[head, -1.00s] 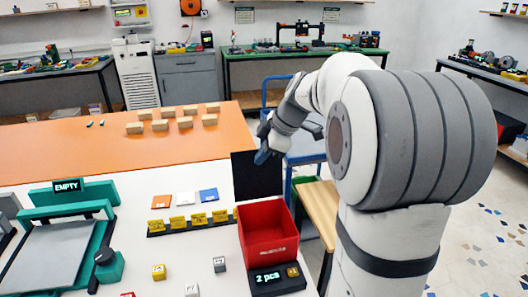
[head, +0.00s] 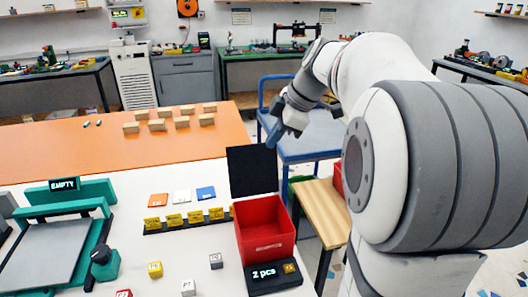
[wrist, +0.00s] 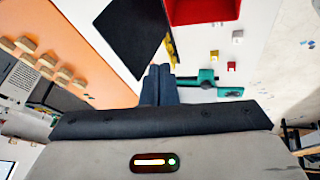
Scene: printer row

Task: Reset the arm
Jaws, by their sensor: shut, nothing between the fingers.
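My arm fills the right side of the head view and reaches back and to the left. My gripper (head: 273,136) hangs in the air above and behind the black panel (head: 252,171), with its fingers pointing down. The wrist view shows the two dark fingers (wrist: 160,72) side by side, pressed together with nothing between them. The black panel (wrist: 128,38) lies to the upper left of the fingers there. The red bin (head: 264,230) stands in front of the panel; it also shows at the top of the wrist view (wrist: 203,10).
A "2 pcs" display (head: 274,276) sits before the bin. Yellow labelled blocks (head: 184,219) and a teal press marked "EMPTY" (head: 66,192) stand to the left. Several tan blocks (head: 157,125) lie on the orange surface. A blue cart (head: 308,155) and wooden bench (head: 322,205) are near my arm.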

